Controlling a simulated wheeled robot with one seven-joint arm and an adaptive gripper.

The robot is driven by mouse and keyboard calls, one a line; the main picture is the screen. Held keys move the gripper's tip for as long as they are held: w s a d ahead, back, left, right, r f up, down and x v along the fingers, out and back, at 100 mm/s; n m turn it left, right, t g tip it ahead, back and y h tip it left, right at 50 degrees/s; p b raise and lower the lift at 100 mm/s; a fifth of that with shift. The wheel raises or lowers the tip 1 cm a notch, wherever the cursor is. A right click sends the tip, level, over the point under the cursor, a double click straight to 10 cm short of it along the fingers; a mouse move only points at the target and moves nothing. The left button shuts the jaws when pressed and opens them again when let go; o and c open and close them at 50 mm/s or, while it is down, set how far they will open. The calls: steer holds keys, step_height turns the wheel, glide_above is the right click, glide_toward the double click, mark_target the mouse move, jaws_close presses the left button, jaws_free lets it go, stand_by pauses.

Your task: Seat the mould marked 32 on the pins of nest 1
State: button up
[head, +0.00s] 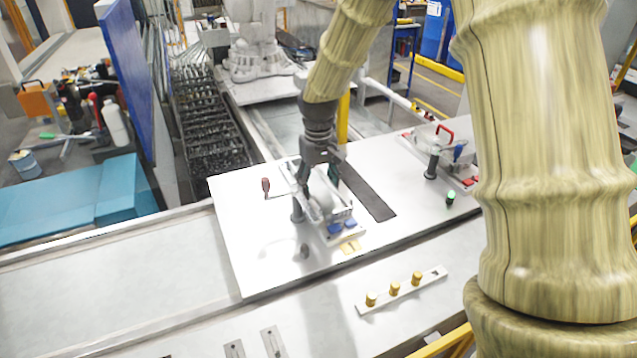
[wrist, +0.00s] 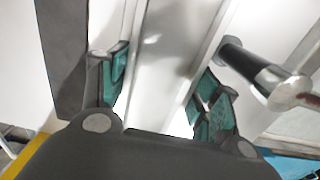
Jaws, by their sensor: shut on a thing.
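My gripper (head: 322,188) is low over the left fixture on the white plate, shut on a pale grey metal piece (wrist: 168,65), probably the mould. In the wrist view my green-padded fingers stand on either side of this piece. No 32 is readable on it. The left fixture has blue blocks (head: 350,223) at its front and small yellow tags (head: 349,246) before it. A second fixture with red blocks (head: 471,182) stands further right. I cannot read which is nest 1. The pins and the mould's underside are hidden, so I cannot tell whether it is seated.
A clamp lever with a red knob (head: 266,185) and a dark post (head: 297,210) stand close left of my gripper. A dark strip (head: 368,192) lies to its right. A green button (head: 451,197) and a rail with brass knobs (head: 395,289) are nearby. The plate's left front is mostly clear.

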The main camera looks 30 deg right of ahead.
steer(key=shift+f, duration=0.1)
steer(key=o, duration=1.8)
steer(key=shift+f, duration=0.1)
step_height(320, 180, up, 12)
steer(key=shift+r, duration=0.1)
